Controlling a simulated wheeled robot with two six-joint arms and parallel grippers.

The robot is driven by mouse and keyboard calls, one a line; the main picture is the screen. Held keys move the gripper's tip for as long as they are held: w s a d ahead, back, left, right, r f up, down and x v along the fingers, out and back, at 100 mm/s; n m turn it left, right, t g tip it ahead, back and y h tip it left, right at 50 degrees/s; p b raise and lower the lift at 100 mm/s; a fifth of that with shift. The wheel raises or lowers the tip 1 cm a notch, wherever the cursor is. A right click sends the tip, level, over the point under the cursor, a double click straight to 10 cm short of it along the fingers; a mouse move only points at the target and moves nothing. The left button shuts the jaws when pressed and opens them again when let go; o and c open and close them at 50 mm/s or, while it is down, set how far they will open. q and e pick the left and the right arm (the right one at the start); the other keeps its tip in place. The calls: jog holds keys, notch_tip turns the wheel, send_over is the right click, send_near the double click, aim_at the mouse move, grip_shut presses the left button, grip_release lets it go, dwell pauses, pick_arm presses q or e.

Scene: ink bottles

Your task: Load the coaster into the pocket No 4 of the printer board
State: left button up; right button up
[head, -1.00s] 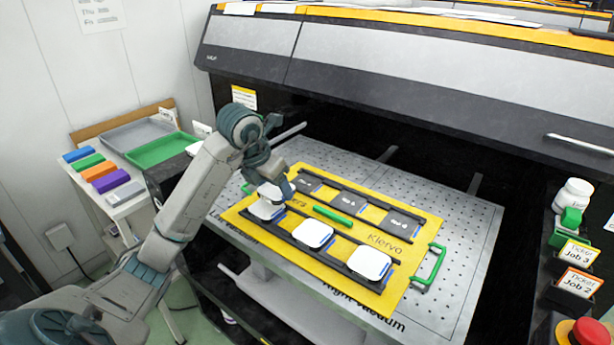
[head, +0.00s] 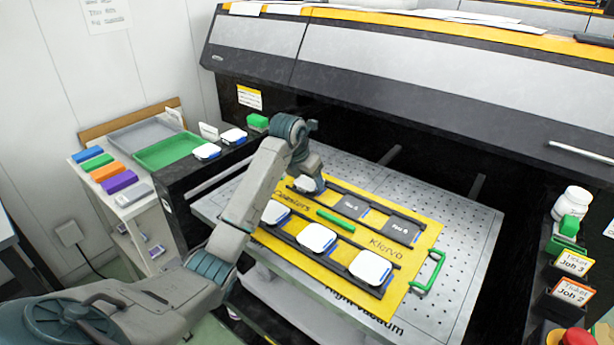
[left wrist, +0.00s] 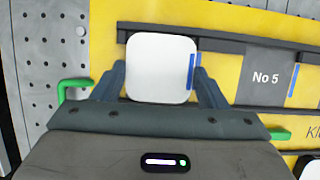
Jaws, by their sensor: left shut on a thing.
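My left gripper (head: 306,176) is shut on a white coaster (head: 309,185) with a blue edge strip. It holds the coaster at the back left pocket of the yellow printer board (head: 425,240), left of the pocket marked No 5 (head: 352,206). In the left wrist view the coaster (left wrist: 160,68) sits flat between both fingers, covering the pocket, its top edge overlapping the dark rail (left wrist: 225,46). I cannot tell whether it rests or hovers slightly. The front row holds white coasters at left (head: 277,212), middle (head: 317,238) and right (head: 370,267). My right gripper is not in view.
The pocket at back right (head: 399,228) is empty, like No 5. Green handles (head: 430,268) stick out at the board's ends. Two more white coasters (head: 207,151) (head: 233,136) lie on the printer's left ledge. The printer hood (head: 430,85) overhangs the back.

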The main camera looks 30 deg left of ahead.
pick_arm(q)
jog(key=shift+f, duration=0.15)
jog(key=o, duration=1.1)
